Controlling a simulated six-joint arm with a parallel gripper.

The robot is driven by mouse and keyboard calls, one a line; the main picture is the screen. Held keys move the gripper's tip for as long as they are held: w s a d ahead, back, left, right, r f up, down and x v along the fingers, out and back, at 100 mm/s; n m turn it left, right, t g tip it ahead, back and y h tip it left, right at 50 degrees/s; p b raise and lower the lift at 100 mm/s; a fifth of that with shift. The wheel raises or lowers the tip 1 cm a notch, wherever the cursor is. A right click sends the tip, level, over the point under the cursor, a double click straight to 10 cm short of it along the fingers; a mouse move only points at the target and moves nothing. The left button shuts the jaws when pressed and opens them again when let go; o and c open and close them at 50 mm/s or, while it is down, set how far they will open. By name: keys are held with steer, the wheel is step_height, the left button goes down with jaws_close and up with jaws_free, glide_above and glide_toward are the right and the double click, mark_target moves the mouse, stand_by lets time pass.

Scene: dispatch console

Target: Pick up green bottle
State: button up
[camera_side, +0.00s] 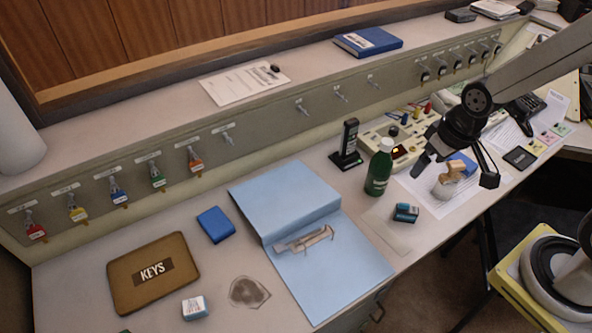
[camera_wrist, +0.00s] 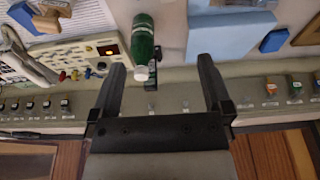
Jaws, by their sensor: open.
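The green bottle (camera_side: 379,168) with a white cap stands upright on the desk in the side view, right of a black handset in its stand (camera_side: 348,145). My gripper (camera_side: 454,172) is open and empty, to the right of the bottle and apart from it, above the papers. In the wrist view the green bottle (camera_wrist: 143,38) shows ahead of the jaws, nearer the left finger, its white cap toward me. My open gripper (camera_wrist: 160,80) has nothing between its fingers.
A cream control panel (camera_side: 400,137) stands behind the bottle. A wooden-handled stamp (camera_side: 452,178) and a small blue box (camera_side: 406,213) are close by on the right and front. An open blue binder (camera_side: 335,265) lies to the left. A hook rail runs along the back.

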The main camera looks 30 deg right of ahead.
steer(key=shift+r, duration=0.1)
steer(key=w+d+r+n+t+y, duration=0.1)
steer(key=w+d+r+n+t, duration=0.2)
steer(key=w+d, duration=0.35)
steer(key=w+d+r+n+t+y, duration=0.1)
steer(key=w+d+r+n+t, duration=0.15)
steer(key=w+d+t, duration=0.35)
steer(key=s+a+n+y, duration=0.2)
steer(key=s+y, duration=0.1)
steer(key=y, duration=0.3)
glide_toward(380, 168)
steer(key=w+d+f, duration=0.1)
steer(key=w+f, duration=0.3)
steer(key=shift+s+d+g, duration=0.15)
steer(key=shift+d+g, duration=0.05)
steer(key=shift+g, duration=0.2)
stand_by(0.4)
